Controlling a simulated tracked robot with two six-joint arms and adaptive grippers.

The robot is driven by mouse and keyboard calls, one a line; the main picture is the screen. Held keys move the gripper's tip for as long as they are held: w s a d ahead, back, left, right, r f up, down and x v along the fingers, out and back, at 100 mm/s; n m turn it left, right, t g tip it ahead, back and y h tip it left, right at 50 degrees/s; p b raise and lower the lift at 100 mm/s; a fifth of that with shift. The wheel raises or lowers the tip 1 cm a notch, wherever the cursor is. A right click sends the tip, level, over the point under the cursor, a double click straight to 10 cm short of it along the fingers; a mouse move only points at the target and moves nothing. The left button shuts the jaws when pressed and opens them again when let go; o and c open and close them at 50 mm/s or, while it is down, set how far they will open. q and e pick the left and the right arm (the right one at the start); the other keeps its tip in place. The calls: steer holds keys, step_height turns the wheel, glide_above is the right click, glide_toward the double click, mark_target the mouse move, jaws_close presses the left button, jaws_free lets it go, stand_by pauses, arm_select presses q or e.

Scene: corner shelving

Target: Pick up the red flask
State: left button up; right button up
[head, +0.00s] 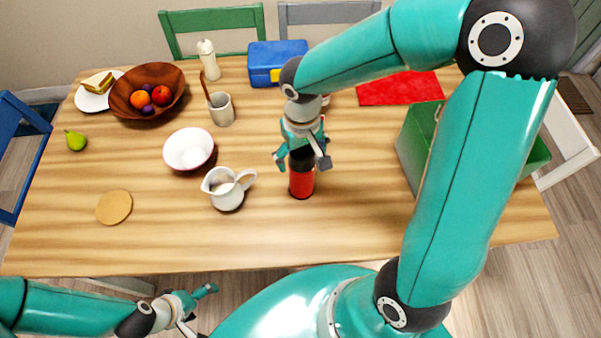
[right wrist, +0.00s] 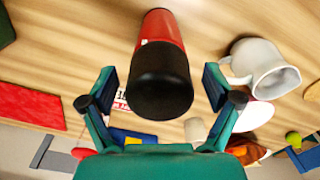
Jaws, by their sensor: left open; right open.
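The red flask (head: 301,184) stands upright on the table, right of the white jug. It has a black cap, and in the right wrist view its cap (right wrist: 160,82) points toward the camera. My right gripper (head: 302,163) is open above the flask, with its fingers on either side of the cap. In the right wrist view the open fingers of my right gripper (right wrist: 160,82) show gaps to the cap on both sides. My left gripper (head: 203,306) is open and empty, low in front of the table's front edge.
A white jug (head: 225,190) stands close left of the flask, with a white bowl (head: 188,147) beyond it. A green bin (head: 411,146) is at the right, a blue lunch box (head: 272,58) at the back. The table front (head: 270,246) is clear.

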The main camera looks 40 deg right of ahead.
jaws_close()
stand_by(0.5)
steer(key=shift+w+r, duration=0.1)
steer(key=shift+r, duration=0.05)
